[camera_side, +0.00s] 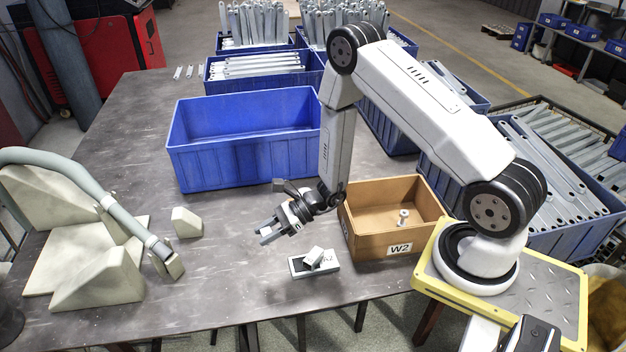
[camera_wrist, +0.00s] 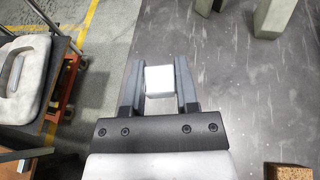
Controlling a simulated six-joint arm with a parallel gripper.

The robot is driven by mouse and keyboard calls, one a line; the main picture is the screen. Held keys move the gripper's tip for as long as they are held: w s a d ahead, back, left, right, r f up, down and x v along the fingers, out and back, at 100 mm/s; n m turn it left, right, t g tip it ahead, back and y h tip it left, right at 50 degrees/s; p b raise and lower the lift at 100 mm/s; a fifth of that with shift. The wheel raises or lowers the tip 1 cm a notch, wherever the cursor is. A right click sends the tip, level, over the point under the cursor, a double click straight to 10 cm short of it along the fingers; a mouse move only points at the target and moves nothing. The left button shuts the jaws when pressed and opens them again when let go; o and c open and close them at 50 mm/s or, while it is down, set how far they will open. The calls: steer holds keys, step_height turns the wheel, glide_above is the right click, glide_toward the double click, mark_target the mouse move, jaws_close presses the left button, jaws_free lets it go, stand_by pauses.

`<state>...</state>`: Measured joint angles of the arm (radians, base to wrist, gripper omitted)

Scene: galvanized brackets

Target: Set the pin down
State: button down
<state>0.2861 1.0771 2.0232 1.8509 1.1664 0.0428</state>
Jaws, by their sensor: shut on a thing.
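My gripper (camera_side: 268,231) is in the middle of the side view, above the table, left of the wooden box and tilted down to the left. In the wrist view, its two fingers (camera_wrist: 160,83) are shut on a pale, square-faced piece, which I take to be the pin (camera_wrist: 159,78). The fingers cover its sides, and its length cannot be told. In the side view the pin is small and mostly hidden by the fingers. A small pale plate (camera_side: 297,267) with a marked label lies on the table below and right of the gripper, with a light block (camera_side: 315,256) tilted on it.
A wooden box (camera_side: 364,237) marked W2 stands right of the gripper, with a pale spool-shaped piece (camera_side: 403,217) inside. An empty blue bin (camera_side: 240,155) stands behind. Pale angular blocks (camera_side: 100,285) and a grey curved tube (camera_side: 95,190) are at left. The table between them is clear.

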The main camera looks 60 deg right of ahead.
mark_target(266, 231)
step_height(266, 231, up, 11)
steer(key=s+d+f+n+g+h, duration=0.1)
steer(key=s+d+f+n+g, duration=0.25)
steer(key=n+g, duration=0.45)
steer(key=s+d+f+n+g, duration=0.25)
steer(key=s+n+g, duration=0.25)
steer(key=n+g, duration=0.25)
steer(key=s+d+f+n+g+h, duration=0.2)
steer(key=d+n+g+h, duration=0.3)
steer(key=d+n+h, duration=0.65)
steer(key=w+d+r+n+t+h, duration=0.3)
steer(key=d+n+h, duration=0.1)
steer(key=d, duration=0.4)
steer(key=w+d+r+n+t+h, duration=0.2)
steer(key=w+d+n+h, duration=0.15)
steer(key=d, duration=0.45)
steer(key=w+d+r+n+t+h, duration=0.3)
steer(key=w+d+n+h, duration=0.1)
steer(key=d, duration=0.4)
step_height(266, 231, down, 14)
steer(key=shift+s+a+f+m, duration=0.1)
steer(key=shift+m, duration=0.15)
